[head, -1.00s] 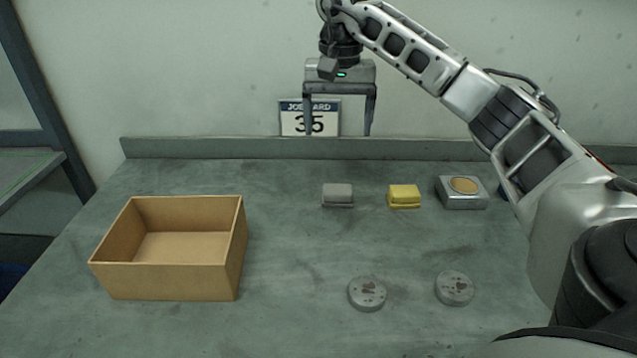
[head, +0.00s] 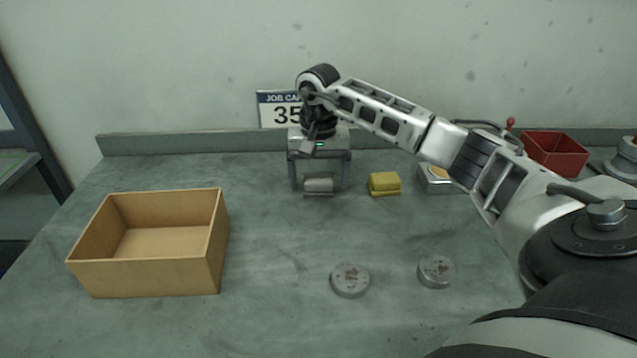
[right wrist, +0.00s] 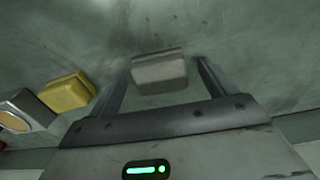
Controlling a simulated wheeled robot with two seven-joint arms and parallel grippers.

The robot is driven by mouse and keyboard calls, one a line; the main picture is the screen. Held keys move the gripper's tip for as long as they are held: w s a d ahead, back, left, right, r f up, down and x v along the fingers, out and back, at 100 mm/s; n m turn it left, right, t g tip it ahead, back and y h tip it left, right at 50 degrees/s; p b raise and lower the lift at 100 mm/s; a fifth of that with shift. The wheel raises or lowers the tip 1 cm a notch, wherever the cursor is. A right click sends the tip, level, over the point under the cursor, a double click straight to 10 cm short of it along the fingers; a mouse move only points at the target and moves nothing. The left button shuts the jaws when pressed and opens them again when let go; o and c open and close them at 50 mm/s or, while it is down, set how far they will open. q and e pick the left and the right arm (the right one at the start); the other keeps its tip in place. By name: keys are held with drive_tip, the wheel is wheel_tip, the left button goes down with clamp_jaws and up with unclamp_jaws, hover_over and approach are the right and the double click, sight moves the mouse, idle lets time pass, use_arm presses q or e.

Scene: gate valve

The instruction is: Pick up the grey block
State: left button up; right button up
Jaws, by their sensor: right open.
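The grey block (head: 319,186) lies on the workbench, left of the yellow block. My right gripper (head: 318,188) is open and pointing down, with one finger on each side of the grey block in the head view. In the right wrist view the grey block (right wrist: 159,71) sits between the open fingers (right wrist: 160,80), toward their tips, with gaps on both sides. I cannot tell exactly how far down the fingertips reach beside it. My left gripper is not in view.
The yellow block (head: 384,184) is close right of the gripper, with a metal box (head: 437,178) beyond it. An open cardboard box (head: 146,271) stands at left. Two round metal discs (head: 350,281) (head: 436,271) lie in front. A red bin (head: 556,153) is at back right.

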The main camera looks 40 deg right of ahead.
sight(317, 180)
drive_tip(key=shift+f, duration=0.3)
drive_tip(key=c, duration=1.2)
drive_tip(key=shift+o, duration=0.2)
drive_tip(key=shift+r, duration=0.1)
drive_tip(key=shift+r, duration=0.2)
drive_tip(key=r, duration=0.3)
drive_tip(key=shift+s+a+r+b, duration=0.1)
drive_tip(key=shift+a+r+b, duration=0.1)
drive_tip(key=shift+a+b, duration=0.2)
drive_tip(key=s+a+r, duration=0.5)
drive_tip(key=a+r, duration=0.4)
drive_tip(key=a, duration=0.3)
drive_tip(key=shift+s, duration=0.35)
